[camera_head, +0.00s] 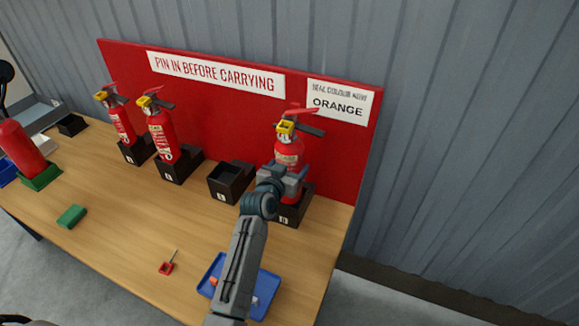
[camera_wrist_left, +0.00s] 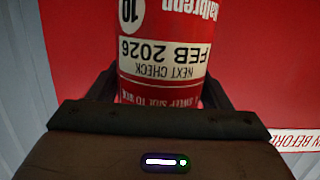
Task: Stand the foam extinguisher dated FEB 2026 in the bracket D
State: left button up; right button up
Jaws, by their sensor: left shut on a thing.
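The red extinguisher (camera_head: 288,152) has a yellow part at its neck and a white label reading NEXT CHECK FEB 2026, upside down in the left wrist view (camera_wrist_left: 160,50). It looks upright at the black bracket D (camera_head: 291,214), its lower end in or just above it; the arm hides part of this, so I cannot tell whether it is fully seated. My left gripper (camera_head: 285,178) is shut around its body; the fingers show on both sides of it in the wrist view (camera_wrist_left: 160,92). My right gripper is not in view.
Two extinguishers (camera_head: 120,122) (camera_head: 162,132) stand in black brackets to the left. An empty black bracket (camera_head: 230,182) is beside D. Another extinguisher (camera_head: 18,148) is at far left. A blue tray (camera_head: 266,285), red pin (camera_head: 167,267) and green block (camera_head: 72,216) lie in front.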

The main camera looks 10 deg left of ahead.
pick_arm(q)
jog(key=shift+f+b, duration=0.65)
jog(key=shift+b, duration=0.05)
jog(key=shift+f+b, duration=0.6)
jog(key=shift+f, duration=0.25)
dwell(0.7)
dwell(0.4)
jog(key=o, duration=1.5)
jog(key=shift+o, duration=0.2)
jog(key=shift+s+f, duration=0.2)
jog(key=shift+f, duration=0.2)
jog(key=b+v, duration=0.2)
jog(key=v, duration=0.9)
jog(key=shift+r, duration=0.35)
jog(key=shift+w, duration=0.15)
